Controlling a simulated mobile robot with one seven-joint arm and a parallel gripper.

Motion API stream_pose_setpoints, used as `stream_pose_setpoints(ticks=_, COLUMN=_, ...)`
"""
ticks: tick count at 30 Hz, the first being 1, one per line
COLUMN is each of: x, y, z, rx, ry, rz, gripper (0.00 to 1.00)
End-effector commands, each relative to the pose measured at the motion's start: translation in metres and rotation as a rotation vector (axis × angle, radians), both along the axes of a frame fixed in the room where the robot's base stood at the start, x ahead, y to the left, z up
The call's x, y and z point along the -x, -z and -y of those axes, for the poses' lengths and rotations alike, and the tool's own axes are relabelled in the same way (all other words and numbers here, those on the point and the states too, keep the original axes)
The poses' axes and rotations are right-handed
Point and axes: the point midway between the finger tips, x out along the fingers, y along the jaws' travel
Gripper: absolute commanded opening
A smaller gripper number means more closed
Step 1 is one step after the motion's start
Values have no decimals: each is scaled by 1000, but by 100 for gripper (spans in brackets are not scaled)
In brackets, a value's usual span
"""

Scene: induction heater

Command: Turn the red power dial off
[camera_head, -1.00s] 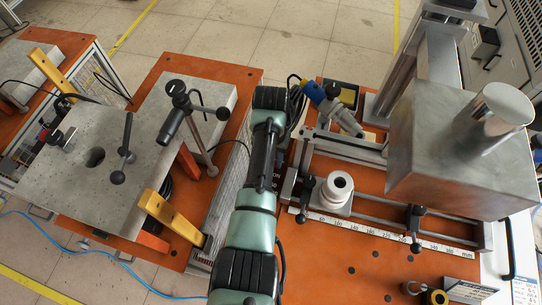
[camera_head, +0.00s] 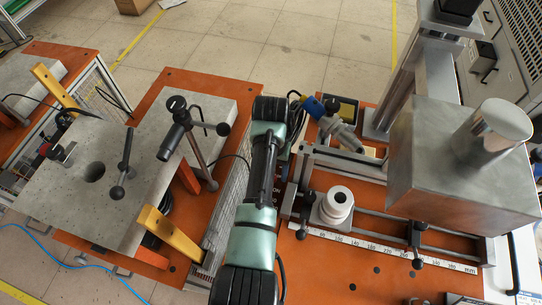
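My green and black arm rises from the bottom centre to a black joint near the middle of the picture. My gripper does not show, so I cannot see whether it is near any dial.
At left stands a grey metal block (camera_head: 62,190) with black lever handles and a yellow bar (camera_head: 170,236). At right are a large metal block (camera_head: 440,170), a white ring-shaped part (camera_head: 337,204), a ruled rail (camera_head: 375,248) and a blue-and-grey tool (camera_head: 336,128). Tiled floor lies behind.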

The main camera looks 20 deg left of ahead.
Motion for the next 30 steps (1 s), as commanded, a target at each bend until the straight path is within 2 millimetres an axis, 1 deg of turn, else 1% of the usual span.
stream_pose_setpoints(ticks=9, x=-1, y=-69, z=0, rx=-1, ry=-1, rz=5, gripper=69)
stream_pose_setpoints(ticks=15, x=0, y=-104, z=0, rx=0, ry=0, rz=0, gripper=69)
stream_pose_setpoints(ticks=18, x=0, y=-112, z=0, rx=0, ry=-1, rz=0, gripper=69)
stream_pose_setpoints(ticks=21, x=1, y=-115, z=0, rx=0, ry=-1, rz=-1, gripper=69)
stream_pose_setpoints(ticks=30, x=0, y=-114, z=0, rx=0, ry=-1, rz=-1, gripper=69)
